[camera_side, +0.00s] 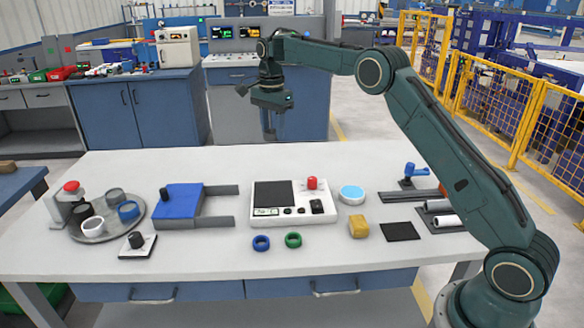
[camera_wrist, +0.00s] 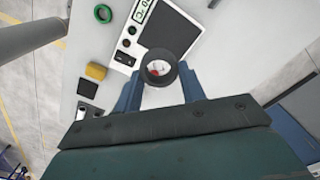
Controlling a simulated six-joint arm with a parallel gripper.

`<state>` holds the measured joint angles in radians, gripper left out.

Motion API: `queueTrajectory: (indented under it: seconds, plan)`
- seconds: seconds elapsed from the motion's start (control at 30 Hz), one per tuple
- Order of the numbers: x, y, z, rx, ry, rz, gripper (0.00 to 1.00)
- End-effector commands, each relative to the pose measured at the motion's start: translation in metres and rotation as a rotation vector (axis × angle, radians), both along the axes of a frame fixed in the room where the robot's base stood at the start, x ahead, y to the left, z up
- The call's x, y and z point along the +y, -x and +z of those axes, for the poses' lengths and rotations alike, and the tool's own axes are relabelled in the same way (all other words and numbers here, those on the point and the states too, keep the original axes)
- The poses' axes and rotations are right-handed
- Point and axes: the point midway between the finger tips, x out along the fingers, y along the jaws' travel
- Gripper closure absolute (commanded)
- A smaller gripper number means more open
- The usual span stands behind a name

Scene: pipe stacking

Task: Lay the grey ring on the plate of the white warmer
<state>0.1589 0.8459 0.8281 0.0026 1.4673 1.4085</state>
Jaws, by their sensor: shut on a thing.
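The white warmer (camera_side: 322,207) stands mid-table with a dark square plate (camera_side: 273,193), a red knob and small controls. Its plate (camera_wrist: 168,30) shows bare in part at the top of the wrist view. My gripper (camera_side: 270,136) is high above the table's back part, behind the warmer in the side view. In the wrist view my gripper (camera_wrist: 160,78) is shut on a dark grey ring (camera_wrist: 148,69), held between the two blue fingers. The ring is hard to make out in the side view.
A round tray (camera_side: 105,238) with several rings stands at the left, near a blue block (camera_side: 178,206). A blue ring (camera_side: 261,243) and a green ring (camera_side: 293,240) lie in front of the warmer. A yellow block (camera_side: 358,227) and a blue-topped disc (camera_side: 351,194) are to its right.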

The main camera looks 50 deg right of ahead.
Motion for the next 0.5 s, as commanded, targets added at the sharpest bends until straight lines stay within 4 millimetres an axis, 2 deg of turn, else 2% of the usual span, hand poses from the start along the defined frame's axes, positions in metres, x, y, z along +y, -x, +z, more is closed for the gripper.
queueTrajectory:
  seconds: [0.17, 0.27, 0.5]
  plan:
    - [0.000, 0.000, -0.010, 0.002, 0.000, 0.000, 0.81]
    - [0.000, 0.001, -0.023, 0.003, -0.001, 0.000, 0.81]
    - [0.000, 0.001, -0.067, 0.004, -0.001, -0.001, 0.81]
